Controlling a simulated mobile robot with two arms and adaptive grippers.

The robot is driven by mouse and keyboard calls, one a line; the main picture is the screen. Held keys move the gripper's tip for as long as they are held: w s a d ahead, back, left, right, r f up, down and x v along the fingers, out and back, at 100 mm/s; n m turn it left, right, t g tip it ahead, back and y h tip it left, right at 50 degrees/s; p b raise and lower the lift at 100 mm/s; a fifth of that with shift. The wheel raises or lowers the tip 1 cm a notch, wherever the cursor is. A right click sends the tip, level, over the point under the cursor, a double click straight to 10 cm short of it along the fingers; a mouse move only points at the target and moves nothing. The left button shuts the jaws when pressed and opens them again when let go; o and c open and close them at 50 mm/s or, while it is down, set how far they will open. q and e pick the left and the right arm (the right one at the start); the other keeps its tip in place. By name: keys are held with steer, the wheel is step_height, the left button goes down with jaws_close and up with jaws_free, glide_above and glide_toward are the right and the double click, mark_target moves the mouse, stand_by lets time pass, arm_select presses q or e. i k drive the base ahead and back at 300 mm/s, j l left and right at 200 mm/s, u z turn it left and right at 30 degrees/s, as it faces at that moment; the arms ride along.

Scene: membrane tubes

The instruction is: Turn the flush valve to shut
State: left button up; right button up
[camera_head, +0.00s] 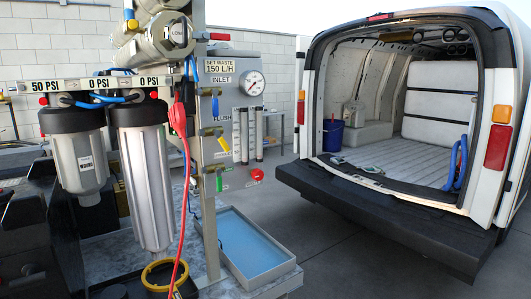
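A grey panel (275,85) behind the rack's post carries INLET and FLUSH labels, the FLUSH label (237,128) partly hidden. Neither gripper can be made out; dark machine parts fill the lower left.
A red cable (184,165) runs down before the post. A blue-bottomed tray (250,245) sits low beside it. An open white van (410,110) stands at right; floor between is clear.

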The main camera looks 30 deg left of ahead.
mark_target(226, 147)
steer(key=u, duration=1.15)
